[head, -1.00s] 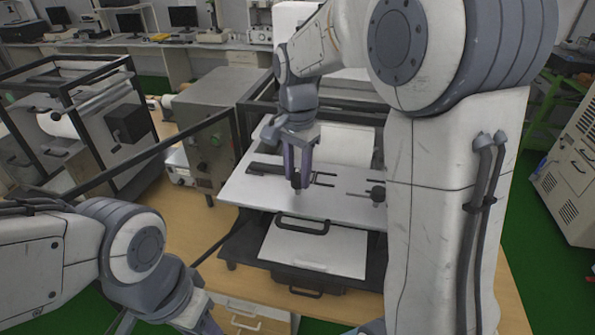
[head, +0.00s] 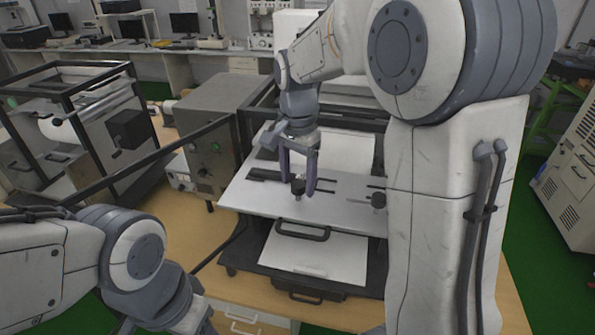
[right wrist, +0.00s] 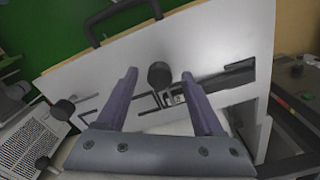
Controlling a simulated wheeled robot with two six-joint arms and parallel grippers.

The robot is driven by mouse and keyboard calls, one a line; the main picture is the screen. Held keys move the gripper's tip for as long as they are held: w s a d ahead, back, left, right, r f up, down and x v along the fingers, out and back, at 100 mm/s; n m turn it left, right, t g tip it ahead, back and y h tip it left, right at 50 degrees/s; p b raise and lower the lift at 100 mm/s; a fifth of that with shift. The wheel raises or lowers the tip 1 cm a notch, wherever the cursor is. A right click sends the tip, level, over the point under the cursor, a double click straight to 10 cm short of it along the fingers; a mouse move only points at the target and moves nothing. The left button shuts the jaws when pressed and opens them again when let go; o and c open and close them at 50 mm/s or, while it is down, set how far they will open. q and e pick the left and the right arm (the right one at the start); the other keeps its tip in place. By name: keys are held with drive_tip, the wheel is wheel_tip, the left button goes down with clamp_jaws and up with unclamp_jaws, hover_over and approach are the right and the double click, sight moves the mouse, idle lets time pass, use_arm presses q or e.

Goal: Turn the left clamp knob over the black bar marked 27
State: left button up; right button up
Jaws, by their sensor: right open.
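The left clamp knob (head: 298,184) is small, round and black, on the white plate (head: 240,191). My right gripper (head: 298,188) points down at it, open, with one finger on each side in the head view. In the right wrist view the knob (right wrist: 159,75) shows between and just beyond the purple-grey fingertips (right wrist: 160,74); I cannot tell if they touch it. A black bar (right wrist: 228,79) lies beside the knob there, and shows left of the gripper in the head view (head: 264,174). No number is legible. My left gripper's fingers are out of view.
A second black knob (head: 378,200) stands farther right on the plate. Below the plate is a dark drawer-like unit with a black handle (head: 302,231). A grey box (head: 205,130) stands to the left. A black frame rail (head: 150,155) crosses at the left.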

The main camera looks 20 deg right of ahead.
sight(298, 184)
wheel_tip(298, 184, up, 10)
drive_tip(key=b, duration=0.1)
drive_tip(key=shift+r+b, duration=0.2)
drive_tip(key=shift+b, duration=0.2)
